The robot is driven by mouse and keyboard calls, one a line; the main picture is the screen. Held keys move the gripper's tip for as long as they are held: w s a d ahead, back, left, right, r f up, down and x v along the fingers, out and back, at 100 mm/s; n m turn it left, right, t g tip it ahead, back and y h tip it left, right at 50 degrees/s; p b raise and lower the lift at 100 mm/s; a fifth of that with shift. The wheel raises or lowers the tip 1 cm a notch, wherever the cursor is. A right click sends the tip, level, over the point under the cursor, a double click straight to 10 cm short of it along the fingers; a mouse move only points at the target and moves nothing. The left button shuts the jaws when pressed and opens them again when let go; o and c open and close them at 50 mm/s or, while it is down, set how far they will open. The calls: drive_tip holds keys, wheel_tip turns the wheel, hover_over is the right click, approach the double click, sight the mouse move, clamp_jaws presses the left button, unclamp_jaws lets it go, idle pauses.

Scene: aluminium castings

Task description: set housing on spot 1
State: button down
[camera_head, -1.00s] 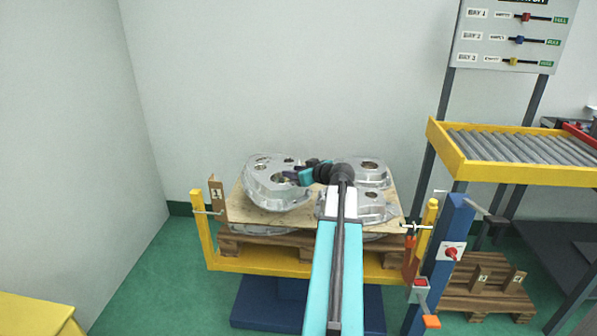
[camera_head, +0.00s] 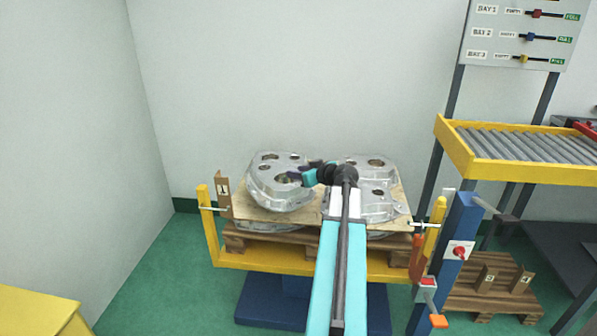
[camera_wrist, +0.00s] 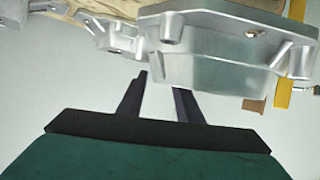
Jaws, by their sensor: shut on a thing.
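A silver cast housing (camera_head: 265,186) is at the left end of the plywood board (camera_head: 330,222), beside an upright bracket marked 1 (camera_head: 223,192). My gripper (camera_head: 305,175) reaches it from the right and is shut on its right edge. In the wrist view, the two dark fingers (camera_wrist: 162,85) meet the edge of the housing (camera_wrist: 215,75), which fills the upper right. The exact contact is partly hidden. The housing looks slightly tilted in the head view; I cannot tell whether its underside touches the board.
More castings lie on the board's right side (camera_head: 374,206), partly behind my arm, and others show below the board. A yellow frame (camera_head: 290,262) surrounds the pallet, with a blue post (camera_head: 455,240) at right. A roller conveyor (camera_head: 510,145) stands further right.

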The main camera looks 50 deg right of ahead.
drive_tip(key=shift+f+b, duration=0.6)
drive_tip(key=shift+f, duration=2)
drive_tip(key=shift+f+b, duration=0.35)
drive_tip(key=c, duration=1.2)
unclamp_jaws()
drive_tip(key=shift+s+f, duration=0.1)
drive_tip(key=shift+f, duration=0.1)
drive_tip(key=v, duration=1.4)
drive_tip(key=shift+p, duration=0.3)
